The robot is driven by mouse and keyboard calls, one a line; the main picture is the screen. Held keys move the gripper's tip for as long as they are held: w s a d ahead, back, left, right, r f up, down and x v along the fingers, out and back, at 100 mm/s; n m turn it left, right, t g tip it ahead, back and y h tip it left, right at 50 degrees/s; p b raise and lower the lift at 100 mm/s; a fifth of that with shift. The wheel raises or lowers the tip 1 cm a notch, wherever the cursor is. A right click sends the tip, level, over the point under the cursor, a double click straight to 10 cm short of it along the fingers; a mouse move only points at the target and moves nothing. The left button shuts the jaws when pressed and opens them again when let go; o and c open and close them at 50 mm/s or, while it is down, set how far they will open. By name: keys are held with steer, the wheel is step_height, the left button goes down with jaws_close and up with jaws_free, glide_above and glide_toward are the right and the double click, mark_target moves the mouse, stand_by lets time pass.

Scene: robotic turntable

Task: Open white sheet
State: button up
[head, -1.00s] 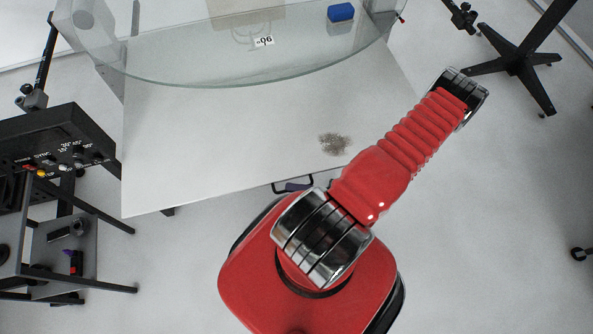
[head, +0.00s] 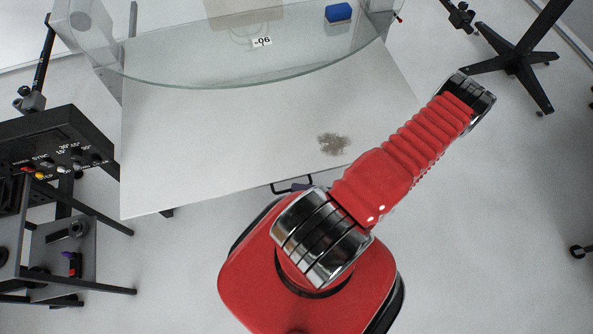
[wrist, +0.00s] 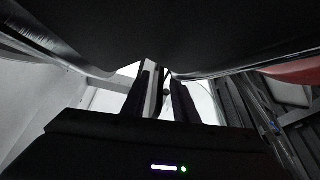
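A large white sheet-like panel (head: 220,140) lies below and in front of the curved glass in the head view. It has a brownish speckled stain near its right side. A dark handle (head: 291,186) shows at its near edge, partly hidden by my red base and arm. My gripper (wrist: 163,82) shows in the wrist view as two dark fingers held apart with a gap between them. I see nothing clearly held; the view is dark and a thin dark shape shows beyond the fingers. The gripper itself is not visible in the head view.
A black control box (head: 55,145) on a stand is at left. A black stand base (head: 515,62) is at upper right.

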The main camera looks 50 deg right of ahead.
steer(key=v, duration=1.1)
steer(key=shift+s+d, duration=0.15)
steer(key=shift+s, duration=0.15)
steer(key=shift+f, duration=0.1)
